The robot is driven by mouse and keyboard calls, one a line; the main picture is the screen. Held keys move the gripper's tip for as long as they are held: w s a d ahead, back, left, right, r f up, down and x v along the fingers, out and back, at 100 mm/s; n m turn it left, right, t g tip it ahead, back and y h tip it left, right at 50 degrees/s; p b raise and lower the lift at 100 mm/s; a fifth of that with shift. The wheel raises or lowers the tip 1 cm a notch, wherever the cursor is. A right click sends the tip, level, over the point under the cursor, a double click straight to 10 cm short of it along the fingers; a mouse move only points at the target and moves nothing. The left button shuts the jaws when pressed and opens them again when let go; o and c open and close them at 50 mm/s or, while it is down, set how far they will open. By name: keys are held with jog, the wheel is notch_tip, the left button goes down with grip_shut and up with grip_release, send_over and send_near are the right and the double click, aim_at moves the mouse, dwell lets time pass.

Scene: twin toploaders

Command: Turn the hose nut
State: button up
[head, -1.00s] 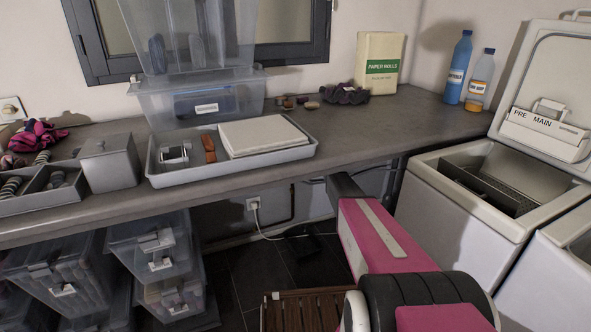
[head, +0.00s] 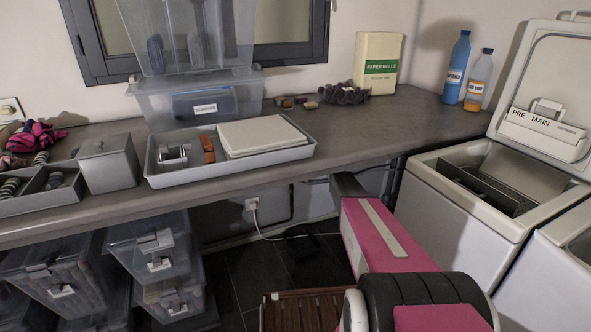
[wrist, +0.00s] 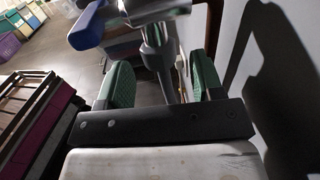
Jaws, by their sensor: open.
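In the wrist view, my gripper (wrist: 163,82) is open, with one green-padded finger on each side of a grey metal fitting. A grey collar that looks like the hose nut (wrist: 153,38) sits on this fitting, beyond the fingertips or between them; I cannot tell which. The pads show no clear contact with it. A tap with a blue lever handle (wrist: 88,26) stands just above, at the top of the view. In the head view my pink arm reaches down under the counter, and the gripper, tap and nut are hidden there.
A pale wall (wrist: 228,60) stands close on the right of my gripper. A dark slatted wooden piece (wrist: 28,105) is at the left. The counter (head: 380,135) overhangs my arm, and an open white toploader (head: 440,215) stands to its right. A socket with a cable (head: 252,204) is on the wall.

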jog(key=v, duration=0.7)
jog(key=shift+d, duration=0.3)
